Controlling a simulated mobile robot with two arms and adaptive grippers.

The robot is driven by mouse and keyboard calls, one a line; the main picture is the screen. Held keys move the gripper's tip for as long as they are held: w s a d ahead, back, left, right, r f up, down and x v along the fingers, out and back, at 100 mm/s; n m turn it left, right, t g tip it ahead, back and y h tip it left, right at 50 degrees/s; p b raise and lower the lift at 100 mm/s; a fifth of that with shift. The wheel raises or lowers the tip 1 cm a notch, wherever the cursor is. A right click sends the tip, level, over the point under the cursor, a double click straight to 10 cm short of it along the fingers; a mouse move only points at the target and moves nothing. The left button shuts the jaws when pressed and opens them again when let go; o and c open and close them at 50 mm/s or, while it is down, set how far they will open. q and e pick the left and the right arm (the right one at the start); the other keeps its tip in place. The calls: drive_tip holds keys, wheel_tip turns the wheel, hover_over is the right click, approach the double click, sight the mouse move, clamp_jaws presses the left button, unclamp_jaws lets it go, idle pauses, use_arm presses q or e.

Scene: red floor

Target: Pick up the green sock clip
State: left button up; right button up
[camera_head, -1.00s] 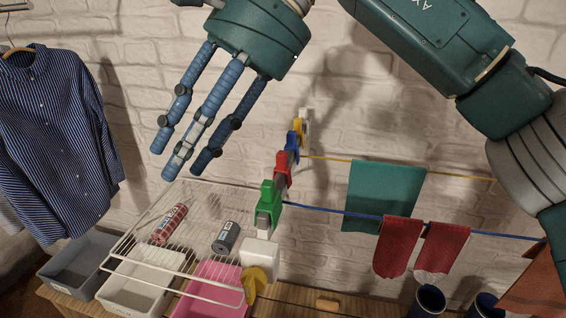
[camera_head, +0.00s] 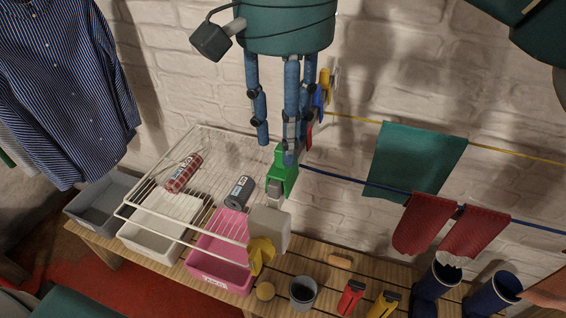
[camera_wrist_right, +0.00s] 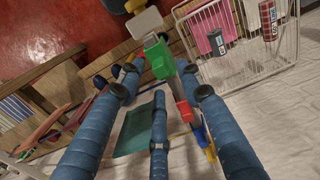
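The green sock clip (camera_head: 284,170) hangs in a row of coloured clips near the right front part of the wire rack. My right gripper (camera_head: 278,148) points down just above it, and a fingertip overlaps its top in the head view. In the right wrist view the green clip (camera_wrist_right: 159,58) lies just beyond the spread fingertips of my right gripper (camera_wrist_right: 161,92). The fingers are open and hold nothing. I cannot tell whether a finger touches the clip. My left gripper is not in view.
Red, blue and yellow clips (camera_head: 325,82) continue the row behind the fingers. A white wire rack (camera_head: 150,183) with cans stands left, above bins. A yellow (camera_head: 360,119) and a blue line (camera_head: 345,179) run right, with a teal cloth (camera_head: 412,160) and red socks (camera_head: 424,223).

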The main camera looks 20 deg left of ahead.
sight(281, 146)
wheel_tip(281, 146, down, 2)
drive_tip(key=shift+s+a+f, duration=0.1)
drive_tip(key=shift+s, duration=0.05)
drive_tip(key=shift+f, duration=0.25)
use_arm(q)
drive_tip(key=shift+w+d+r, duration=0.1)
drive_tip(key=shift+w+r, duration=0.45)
use_arm(e)
drive_tip(key=shift+f, duration=0.1)
clamp_jaws()
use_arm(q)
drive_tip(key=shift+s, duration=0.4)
use_arm(e)
wheel_tip(281, 146, up, 8)
drive_tip(key=shift+a+f, duration=0.1)
use_arm(q)
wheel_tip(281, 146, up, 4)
drive_tip(key=p, duration=0.5)
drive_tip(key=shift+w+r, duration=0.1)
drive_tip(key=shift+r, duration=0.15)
use_arm(e)
wheel_tip(281, 146, up, 12)
